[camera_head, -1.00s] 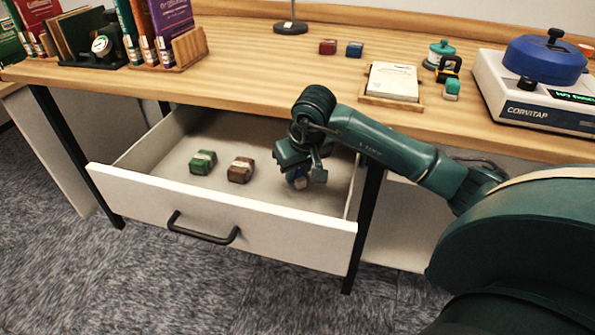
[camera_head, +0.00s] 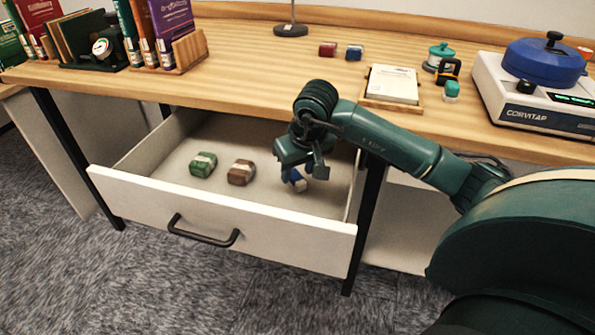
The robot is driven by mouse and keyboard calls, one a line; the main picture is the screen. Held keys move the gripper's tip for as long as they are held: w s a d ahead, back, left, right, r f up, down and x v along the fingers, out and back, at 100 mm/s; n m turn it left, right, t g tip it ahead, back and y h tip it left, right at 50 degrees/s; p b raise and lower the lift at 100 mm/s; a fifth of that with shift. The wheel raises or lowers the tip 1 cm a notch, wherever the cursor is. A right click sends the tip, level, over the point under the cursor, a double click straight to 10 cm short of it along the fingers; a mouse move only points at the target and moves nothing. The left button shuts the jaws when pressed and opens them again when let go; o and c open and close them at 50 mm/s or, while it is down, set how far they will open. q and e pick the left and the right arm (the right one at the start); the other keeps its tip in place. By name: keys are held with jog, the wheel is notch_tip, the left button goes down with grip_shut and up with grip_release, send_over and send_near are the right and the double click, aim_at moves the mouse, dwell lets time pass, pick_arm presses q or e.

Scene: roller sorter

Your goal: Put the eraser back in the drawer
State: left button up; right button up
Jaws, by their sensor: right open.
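The open drawer (camera_head: 265,214) sticks out below the desk. A blue and white eraser (camera_head: 298,182) is in its right part, just under my right gripper (camera_head: 304,170). The gripper is open, with its fingers pointing down into the drawer, and it partly covers the eraser. I cannot tell if the fingers still touch it. A green eraser (camera_head: 203,164) and a brown eraser (camera_head: 241,172) lie apart on the drawer floor, to the left. My left gripper is not in view.
A red eraser (camera_head: 328,49) and a blue eraser (camera_head: 354,52) lie on the desk (camera_head: 250,70). Books (camera_head: 172,30) stand at the left.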

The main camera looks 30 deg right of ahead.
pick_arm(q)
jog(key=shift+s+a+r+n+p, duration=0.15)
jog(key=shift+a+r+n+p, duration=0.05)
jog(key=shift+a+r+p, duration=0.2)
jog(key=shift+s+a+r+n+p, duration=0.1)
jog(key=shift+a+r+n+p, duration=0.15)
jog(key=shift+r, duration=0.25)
pick_arm(e)
jog(key=v, duration=1)
jog(key=shift+r, duration=0.2)
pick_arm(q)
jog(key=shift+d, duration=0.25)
pick_arm(e)
jog(key=shift+s, duration=0.1)
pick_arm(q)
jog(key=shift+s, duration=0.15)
